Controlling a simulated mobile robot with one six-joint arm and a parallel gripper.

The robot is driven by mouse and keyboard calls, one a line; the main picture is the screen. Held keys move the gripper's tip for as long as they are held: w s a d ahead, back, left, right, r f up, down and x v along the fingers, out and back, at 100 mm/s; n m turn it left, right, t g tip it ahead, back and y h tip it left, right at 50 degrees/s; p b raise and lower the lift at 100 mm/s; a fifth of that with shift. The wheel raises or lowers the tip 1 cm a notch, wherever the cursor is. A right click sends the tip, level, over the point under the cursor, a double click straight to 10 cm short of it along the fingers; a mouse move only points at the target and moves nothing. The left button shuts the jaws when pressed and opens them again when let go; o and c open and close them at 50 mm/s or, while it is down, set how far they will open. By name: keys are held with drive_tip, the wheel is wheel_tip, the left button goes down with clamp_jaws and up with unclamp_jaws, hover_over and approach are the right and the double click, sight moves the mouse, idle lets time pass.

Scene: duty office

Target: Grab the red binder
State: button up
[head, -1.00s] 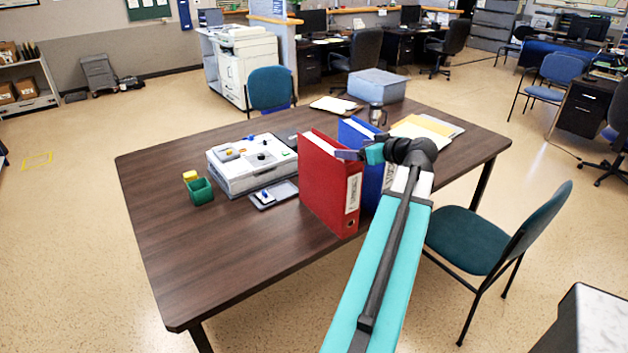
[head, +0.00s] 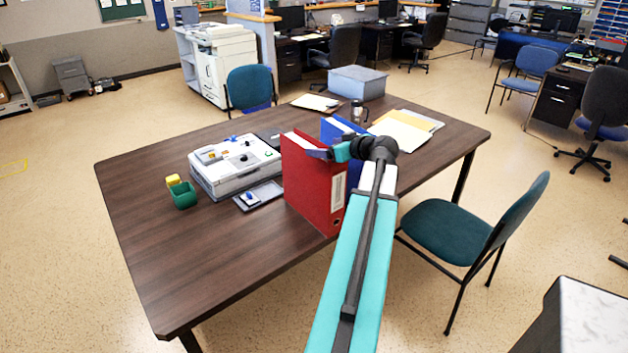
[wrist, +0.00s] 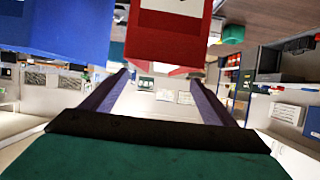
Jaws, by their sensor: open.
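The red binder (head: 308,185) stands upright on the dark brown table. The blue binder (head: 337,130) stands close behind and to its right, partly hidden by the red binder and my arm. My gripper (head: 322,154) is at the top of the red binder's right end in the head view. In the wrist view, the red binder (wrist: 165,45) appears at and between the tips of my open gripper (wrist: 160,78). The blue binder (wrist: 60,30) is just left of it, close to the left finger. I cannot tell how far the fingers reach around the red binder.
A teal chair (head: 455,230) stands at the right edge. The table's front left is clear.

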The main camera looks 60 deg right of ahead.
sight(315, 146)
drive_tip(key=shift+x, duration=1.4)
drive_tip(key=shift+p, duration=0.3)
drive_tip(key=shift+p+x, duration=1.25)
drive_tip(key=shift+x, duration=0.8)
drive_tip(key=shift+w+d+f, duration=0.25)
drive_tip(key=shift+w+f, duration=0.1)
drive_tip(key=shift+w, duration=0.05)
drive_tip(key=shift+c, duration=0.2)
drive_tip(key=c, duration=1.8)
drive_tip(key=shift+r, duration=0.1)
clamp_jaws()
